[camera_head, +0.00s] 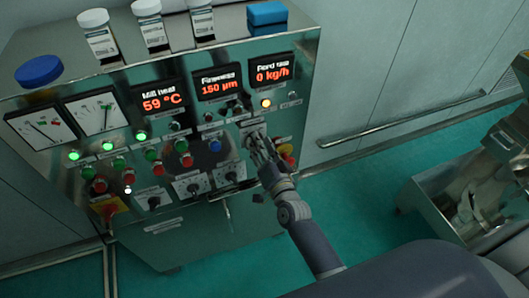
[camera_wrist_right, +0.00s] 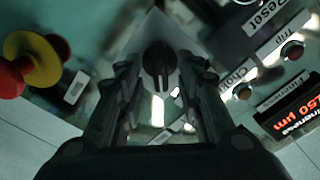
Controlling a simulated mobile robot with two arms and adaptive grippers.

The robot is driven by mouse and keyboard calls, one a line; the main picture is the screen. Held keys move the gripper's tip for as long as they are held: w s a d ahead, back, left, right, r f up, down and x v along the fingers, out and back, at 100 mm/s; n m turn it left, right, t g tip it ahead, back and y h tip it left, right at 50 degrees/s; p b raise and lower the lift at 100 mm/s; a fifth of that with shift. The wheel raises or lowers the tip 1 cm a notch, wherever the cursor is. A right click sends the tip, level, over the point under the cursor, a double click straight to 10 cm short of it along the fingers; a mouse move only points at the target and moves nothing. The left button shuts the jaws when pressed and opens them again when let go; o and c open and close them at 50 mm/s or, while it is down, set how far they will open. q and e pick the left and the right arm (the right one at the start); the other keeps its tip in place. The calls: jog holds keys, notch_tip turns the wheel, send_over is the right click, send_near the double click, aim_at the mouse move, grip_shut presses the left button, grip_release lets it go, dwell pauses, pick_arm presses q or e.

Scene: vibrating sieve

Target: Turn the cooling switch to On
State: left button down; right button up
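The control panel (camera_head: 130,135) is a metal cabinet front with displays, lamps, push buttons and rotary switches. My right gripper (camera_head: 259,143) is at the panel's right side, below an amber lamp. In the right wrist view, a black rotary knob (camera_wrist_right: 158,58) on a pale square plate lies between the tips of my right gripper (camera_wrist_right: 159,76). The fingers stand apart on both sides of it; I cannot tell whether they touch it. The knob's own label is not readable, so I cannot confirm it as the cooling switch. The gripper hides this knob in the head view. My left gripper is not in view.
A red mushroom button on a yellow collar (camera_wrist_right: 32,60) is close to the left of the gripper in the wrist view. Other rotary switches (camera_head: 193,186) line the panel's lower part. White-lidded jars (camera_head: 98,36) and a blue box (camera_head: 267,14) stand on top.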

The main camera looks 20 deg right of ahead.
jog(key=s, duration=1.2)
jog(key=shift+d, duration=0.2)
jog(key=shift+w, duration=0.1)
jog(key=s+f+n+g+b, duration=0.1)
jog(key=s+f+n+g, duration=0.3)
jog(key=f, duration=0.8)
jog(key=s+a+f+n+g+y+b, duration=0.15)
jog(key=s+f, duration=0.35)
jog(key=f, duration=0.7)
jog(key=s+d+f+n+g+b, duration=0.15)
jog(key=s+f+g, duration=0.3)
jog(key=f, duration=0.85)
jog(key=s+d+f+n+g+h+b, duration=0.1)
jog(key=s+d+f+n+g, duration=0.1)
jog(key=s+f, duration=0.6)
jog(key=s+d+f+n+g+h+b, duration=0.1)
jog(key=s+f+g, duration=0.4)
jog(key=s, duration=1.2)
notch_tip(320, 180, down, 4)
jog(key=d+n, duration=0.1)
jog(key=d, duration=0.1)
jog(key=shift+d+r+b, duration=0.2)
jog(key=shift+d+b, duration=0.15)
